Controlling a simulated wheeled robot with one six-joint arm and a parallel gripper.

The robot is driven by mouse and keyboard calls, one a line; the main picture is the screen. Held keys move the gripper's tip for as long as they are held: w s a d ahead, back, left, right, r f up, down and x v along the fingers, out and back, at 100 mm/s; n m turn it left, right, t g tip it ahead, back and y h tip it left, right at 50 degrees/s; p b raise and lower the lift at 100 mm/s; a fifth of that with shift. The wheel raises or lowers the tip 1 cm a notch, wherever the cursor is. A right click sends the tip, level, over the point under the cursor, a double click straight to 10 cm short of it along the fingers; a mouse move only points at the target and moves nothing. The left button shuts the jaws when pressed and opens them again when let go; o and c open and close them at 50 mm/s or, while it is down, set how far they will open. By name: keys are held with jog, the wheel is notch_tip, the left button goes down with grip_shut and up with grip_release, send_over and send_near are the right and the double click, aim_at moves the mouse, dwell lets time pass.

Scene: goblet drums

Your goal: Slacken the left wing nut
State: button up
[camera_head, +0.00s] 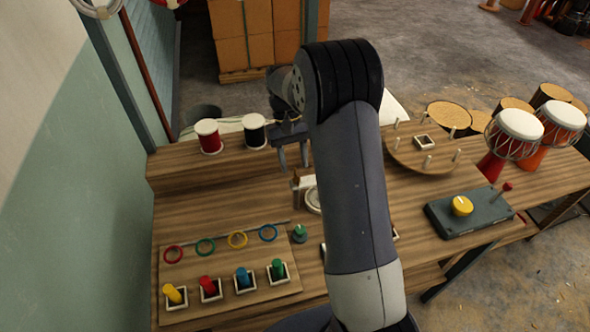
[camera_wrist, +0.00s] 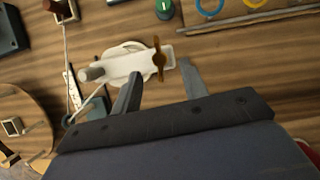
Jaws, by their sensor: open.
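A brown, brass-like wing nut (camera_wrist: 158,58) sits on one end of a white clamp-like fixture (camera_wrist: 125,64) in the wrist view. The fixture also carries a grey rounded part (camera_wrist: 92,74) at its other end. My gripper (camera_wrist: 160,72) is open, with one finger on each side of the wing nut's line and the nut just beyond the fingertips. I see no contact. In the head view my gripper (camera_head: 293,158) hangs over the bench behind the fixture (camera_head: 303,184), which my arm partly hides. I see only one wing nut; another may be hidden.
Red (camera_head: 208,137) and black (camera_head: 254,132) spools stand on the raised back shelf. A board with rings and coloured pegs (camera_head: 225,262) lies at the left front. A round pegged board (camera_head: 405,158), a box with a yellow knob (camera_head: 470,220) and goblet drums (camera_head: 515,135) are at right.

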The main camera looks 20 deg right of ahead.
aim_at(296, 178)
jog(key=v, duration=0.7)
jog(key=shift+r, duration=0.25)
jog(key=shift+w, duration=0.1)
jog(key=x, duration=1)
jog(key=shift+f+p, duration=0.35)
